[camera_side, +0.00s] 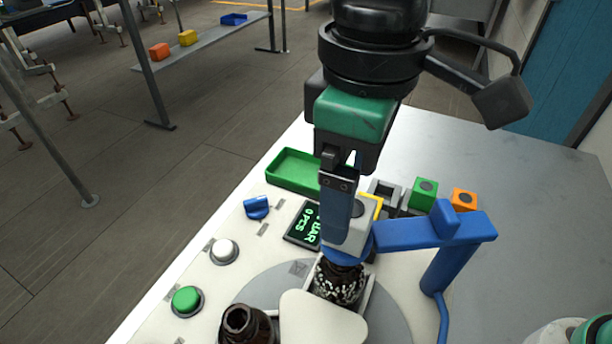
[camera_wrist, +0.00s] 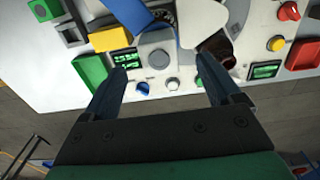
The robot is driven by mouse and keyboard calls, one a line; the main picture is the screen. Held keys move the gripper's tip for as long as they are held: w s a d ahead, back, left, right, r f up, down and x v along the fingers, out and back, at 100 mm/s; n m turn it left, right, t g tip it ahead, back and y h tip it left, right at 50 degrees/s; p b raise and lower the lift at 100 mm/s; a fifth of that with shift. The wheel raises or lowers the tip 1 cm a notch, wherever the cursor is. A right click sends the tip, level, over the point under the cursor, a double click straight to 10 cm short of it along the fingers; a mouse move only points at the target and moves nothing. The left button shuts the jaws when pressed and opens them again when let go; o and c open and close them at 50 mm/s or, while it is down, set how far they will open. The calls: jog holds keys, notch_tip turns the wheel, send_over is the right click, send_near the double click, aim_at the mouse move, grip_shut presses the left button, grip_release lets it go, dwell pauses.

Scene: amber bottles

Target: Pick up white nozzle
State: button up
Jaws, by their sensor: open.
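The white nozzle (camera_side: 345,238) is a pale grey-white block with a round grey top. It sits at the end of the blue holder arm (camera_side: 408,234), above an amber bottle (camera_side: 338,283) holding pale pieces. The nozzle also shows in the wrist view (camera_wrist: 158,46), between and just past my fingertips. My gripper (camera_side: 343,213) is open, with its fingers pointing down at the nozzle. In the wrist view my gripper (camera_wrist: 161,68) has one finger to each side of the nozzle, with visible gaps. One finger covers part of the nozzle in the side view, so contact cannot be told.
A second amber bottle (camera_side: 246,326) stands in front, near a white plate (camera_side: 318,318). A green tray (camera_side: 293,169), a display (camera_side: 305,225), a blue knob (camera_side: 257,207) and buttons lie left. Green (camera_side: 424,193) and orange (camera_side: 463,199) blocks stand right. The grey table at right is mostly clear.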

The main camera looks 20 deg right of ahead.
jog(key=shift+f, duration=2.15)
grip_shut()
jog(key=shift+r, duration=0.1)
